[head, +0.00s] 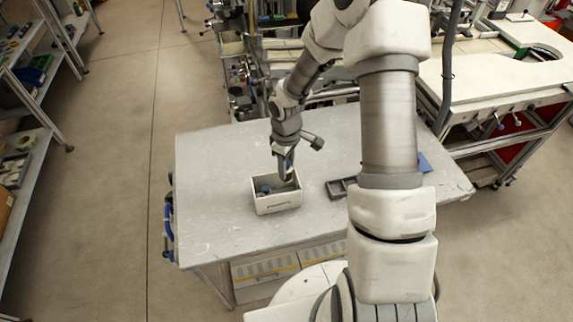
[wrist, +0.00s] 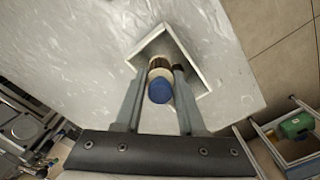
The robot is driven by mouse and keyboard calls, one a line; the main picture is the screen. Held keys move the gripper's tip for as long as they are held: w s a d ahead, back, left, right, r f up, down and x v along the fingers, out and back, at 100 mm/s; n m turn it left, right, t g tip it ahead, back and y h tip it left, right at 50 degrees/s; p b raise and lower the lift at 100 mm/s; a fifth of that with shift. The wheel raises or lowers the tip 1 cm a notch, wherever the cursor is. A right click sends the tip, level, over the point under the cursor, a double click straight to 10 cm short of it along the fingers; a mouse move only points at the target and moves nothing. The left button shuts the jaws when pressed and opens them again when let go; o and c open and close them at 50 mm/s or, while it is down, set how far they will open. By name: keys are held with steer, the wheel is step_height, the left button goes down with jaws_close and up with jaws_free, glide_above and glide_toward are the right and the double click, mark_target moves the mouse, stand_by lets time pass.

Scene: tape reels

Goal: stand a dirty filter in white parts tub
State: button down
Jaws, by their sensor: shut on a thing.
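The white parts tub (head: 279,205) stands on the grey table in the head view. It also shows in the wrist view (wrist: 199,77), with its open top facing me. My gripper (head: 287,177) is over the tub, its tips low at the opening. In the wrist view my gripper (wrist: 160,84) is shut on a filter with a cream body (wrist: 159,67) and a blue end facing the camera. The filter's far end points into the tub; whether it touches the floor is hidden. A small blue and dark thing (head: 264,189) shows inside the tub at the left.
A dark grey divided tray (head: 338,188) lies on the table right of the tub, partly hidden by my arm. A blue flat thing (head: 424,163) lies farther right. The table's left part (head: 212,190) is clear. Shelves stand at the far left, machines behind.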

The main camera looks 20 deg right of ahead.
steer(key=shift+f+b, duration=3.5)
steer(key=shift+f, duration=1.15)
steer(key=shift+c, duration=2.1)
jaws_free()
steer(key=shift+r, duration=0.15)
step_height(320, 180, up, 17)
steer(key=shift+r+p, duration=0.1)
steer(key=shift+p, duration=0.35)
